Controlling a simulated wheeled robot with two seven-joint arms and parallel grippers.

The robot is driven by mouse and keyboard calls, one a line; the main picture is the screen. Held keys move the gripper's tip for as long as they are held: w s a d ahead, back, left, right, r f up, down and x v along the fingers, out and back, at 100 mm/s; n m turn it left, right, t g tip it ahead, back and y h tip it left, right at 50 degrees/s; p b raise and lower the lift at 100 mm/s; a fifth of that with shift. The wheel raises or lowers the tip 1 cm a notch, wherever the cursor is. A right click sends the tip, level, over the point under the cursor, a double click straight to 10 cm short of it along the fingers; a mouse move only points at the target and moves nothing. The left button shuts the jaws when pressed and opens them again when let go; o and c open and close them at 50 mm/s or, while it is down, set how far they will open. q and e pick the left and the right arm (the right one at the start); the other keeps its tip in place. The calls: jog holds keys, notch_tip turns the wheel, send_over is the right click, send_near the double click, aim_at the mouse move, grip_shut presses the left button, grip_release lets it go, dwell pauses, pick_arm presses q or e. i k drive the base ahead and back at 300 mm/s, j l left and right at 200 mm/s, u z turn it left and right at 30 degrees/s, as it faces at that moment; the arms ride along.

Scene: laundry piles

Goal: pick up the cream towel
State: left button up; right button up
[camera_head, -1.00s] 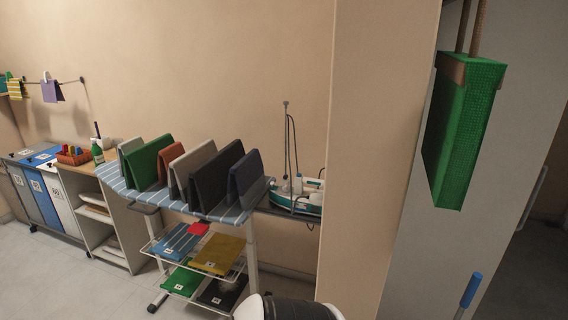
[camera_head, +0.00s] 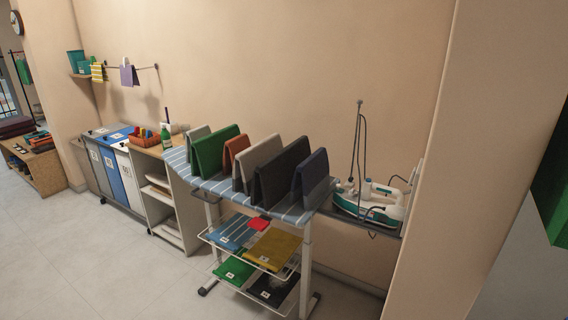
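A cream or beige folded towel (camera_head: 257,161) stands tent-like on the blue striped ironing board (camera_head: 206,184), in a row of folded towels. It is between an orange-brown towel (camera_head: 234,150) on its left and a black towel (camera_head: 280,172) on its right, and the black one partly hides it. A paler grey-green towel (camera_head: 195,140) stands at the left end of the row. Neither of my grippers is in view.
A green towel (camera_head: 209,152) and a dark blue towel (camera_head: 311,178) share the board. An iron (camera_head: 372,205) rests at its right end. Wire shelves below hold flat folded cloths. Bins (camera_head: 113,172) and a shelf unit stand left. The floor in front is clear.

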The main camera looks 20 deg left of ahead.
aim_at(245, 162)
jog(key=u, duration=0.95)
jog(key=i+j+u, duration=0.1)
jog(key=i+j, duration=0.15)
jog(key=i, duration=0.15)
jog(key=i+j+u, duration=0.15)
jog(key=i, duration=0.25)
jog(key=i+j+u, duration=0.1)
jog(key=i, duration=0.35)
jog(key=j, duration=0.1)
